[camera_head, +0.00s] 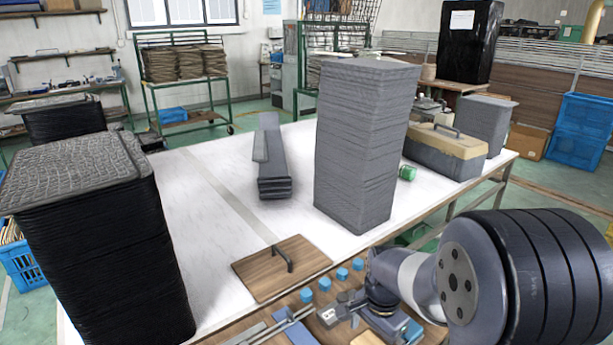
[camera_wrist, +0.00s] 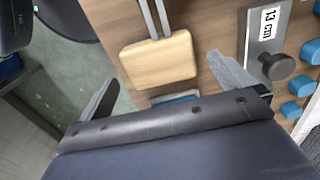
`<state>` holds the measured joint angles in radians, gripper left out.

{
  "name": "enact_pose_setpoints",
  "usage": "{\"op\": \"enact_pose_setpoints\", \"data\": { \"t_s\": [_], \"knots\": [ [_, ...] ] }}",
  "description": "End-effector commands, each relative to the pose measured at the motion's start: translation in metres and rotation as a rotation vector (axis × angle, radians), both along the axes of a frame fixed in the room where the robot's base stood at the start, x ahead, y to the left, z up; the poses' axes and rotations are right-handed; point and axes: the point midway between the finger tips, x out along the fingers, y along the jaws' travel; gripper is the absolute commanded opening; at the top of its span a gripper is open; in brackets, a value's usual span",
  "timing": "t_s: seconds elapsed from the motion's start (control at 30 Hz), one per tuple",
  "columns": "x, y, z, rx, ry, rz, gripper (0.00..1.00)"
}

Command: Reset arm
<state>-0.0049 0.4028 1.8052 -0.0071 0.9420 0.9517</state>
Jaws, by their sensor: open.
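My gripper (camera_wrist: 163,70) shows in the wrist view with its two grey fingers spread wide and nothing held between them. A light wooden block (camera_wrist: 160,60) with two grey rods lies beyond the fingertips; I cannot tell the gap to it. In the head view my arm reaches in from the lower right over the front of the table, and I cannot make out the fingers there. A tall stack of grey tray panels (camera_head: 362,150) stands on the white table (camera_head: 215,215), behind my arm. A tall black stack (camera_head: 95,250) stands at the left.
A brown board with a handle (camera_head: 280,268), blue knobs (camera_head: 307,295) and a metal block marked 13 cm (camera_wrist: 265,40) lie near my arm. A smaller dark grey stack (camera_head: 272,160), a toolbox (camera_head: 443,150) and a green cylinder (camera_head: 407,173) stand farther back. The left-centre tabletop is clear.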

Motion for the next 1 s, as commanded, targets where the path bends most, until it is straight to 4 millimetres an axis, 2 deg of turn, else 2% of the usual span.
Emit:
{"op": "enact_pose_setpoints", "data": {
  "t_s": [0.03,0.2,0.3,0.5,0.87,1.0],
  "knots": [
    [-0.001,0.000,-0.013,0.000,0.006,0.000,1.00],
    [-0.002,0.000,-0.045,-0.001,0.004,0.000,1.00],
    [0.000,0.000,-0.027,0.000,-0.005,0.000,1.00],
    [0.000,0.000,-0.011,0.000,-0.002,0.000,1.00],
    [-0.001,0.000,-0.009,0.000,0.000,0.000,1.00],
    [0.000,0.000,-0.013,-0.001,0.001,0.000,1.00]
  ]
}}
